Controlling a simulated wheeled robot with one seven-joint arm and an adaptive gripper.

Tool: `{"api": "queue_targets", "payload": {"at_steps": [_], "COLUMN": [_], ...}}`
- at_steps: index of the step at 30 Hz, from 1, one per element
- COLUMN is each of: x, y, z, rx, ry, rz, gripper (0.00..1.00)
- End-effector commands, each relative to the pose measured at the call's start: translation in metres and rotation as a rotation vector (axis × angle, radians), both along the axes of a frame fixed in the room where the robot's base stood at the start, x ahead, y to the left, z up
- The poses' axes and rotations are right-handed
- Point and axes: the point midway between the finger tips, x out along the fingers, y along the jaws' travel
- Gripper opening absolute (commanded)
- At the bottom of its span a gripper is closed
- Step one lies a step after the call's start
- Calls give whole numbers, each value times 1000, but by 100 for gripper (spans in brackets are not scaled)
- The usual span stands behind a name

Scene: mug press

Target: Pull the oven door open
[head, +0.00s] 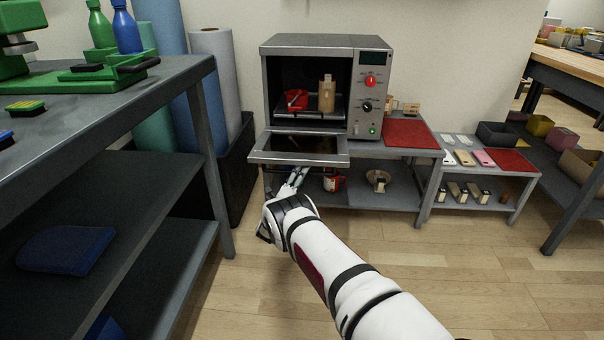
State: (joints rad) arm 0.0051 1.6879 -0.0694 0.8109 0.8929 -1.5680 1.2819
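The oven (352,45) stands on a low grey table against the wall. Its door (320,159) is hinged down and lies about flat, sticking out toward me below the oven's mouth. The oven's inside is in full view, with a red item (296,99) and a beige mug-like item (326,94) on a rack. My gripper (296,178) is just below the door's front edge, at its middle. The fingers point up toward that edge. They look close together, but I cannot tell whether they touch the door or hold anything.
A red mat (410,134) lies right of the oven. A red mug (333,183) and a round item (378,180) are on the shelf below. A dark workbench (120,85) stands at left, rolls (217,75) behind it. The wooden floor in front is clear.

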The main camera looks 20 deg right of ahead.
Motion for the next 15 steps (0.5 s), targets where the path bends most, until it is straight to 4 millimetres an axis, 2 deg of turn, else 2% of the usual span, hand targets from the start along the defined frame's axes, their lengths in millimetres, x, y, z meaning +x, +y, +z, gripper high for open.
{"api": "queue_targets", "payload": {"at_steps": [8, 15], "x": [-1, -18], "y": [3, 29], "z": [0, -16], "rx": [-1, -1], "ry": [-2, 2], "rz": [1, 2], "gripper": [33, 33]}}
